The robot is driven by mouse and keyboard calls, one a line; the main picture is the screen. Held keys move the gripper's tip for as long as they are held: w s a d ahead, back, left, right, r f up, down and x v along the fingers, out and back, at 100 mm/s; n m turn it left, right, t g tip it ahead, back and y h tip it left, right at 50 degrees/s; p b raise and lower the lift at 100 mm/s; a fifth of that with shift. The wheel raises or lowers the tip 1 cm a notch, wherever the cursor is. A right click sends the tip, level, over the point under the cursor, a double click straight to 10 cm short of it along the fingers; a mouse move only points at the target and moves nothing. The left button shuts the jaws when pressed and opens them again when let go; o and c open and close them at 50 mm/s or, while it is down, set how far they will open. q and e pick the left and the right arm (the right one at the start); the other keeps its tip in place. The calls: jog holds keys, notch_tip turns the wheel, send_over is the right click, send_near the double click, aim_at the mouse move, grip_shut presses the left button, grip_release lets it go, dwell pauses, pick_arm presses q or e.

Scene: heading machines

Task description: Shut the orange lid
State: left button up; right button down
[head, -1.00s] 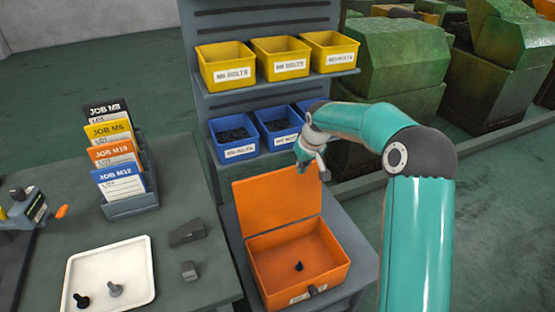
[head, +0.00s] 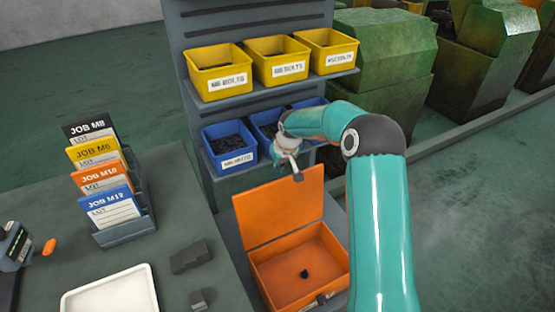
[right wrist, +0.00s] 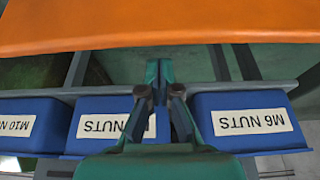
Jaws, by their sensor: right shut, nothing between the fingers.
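The orange lid (head: 282,213) stands up, open, at the back of the orange box (head: 305,262). A small dark piece (head: 304,273) lies on the box floor. My right gripper (head: 297,176) is at the lid's upper edge, right of its middle, fingers pointing down. In the right wrist view the gripper (right wrist: 158,66) is shut and empty, with its tips just short of the orange lid (right wrist: 160,24), which fills the top. I cannot tell whether they touch. My left gripper is not in view.
Blue nut bins (head: 229,146) and yellow bins (head: 219,72) stand on the rack close behind the lid. The bench at left holds a job card holder (head: 125,228), a white tray (head: 110,296) and dark blocks (head: 190,256). Green machines (head: 385,60) stand behind.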

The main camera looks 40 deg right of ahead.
jog(key=shift+x, duration=1.85)
jog(key=shift+s, duration=0.1)
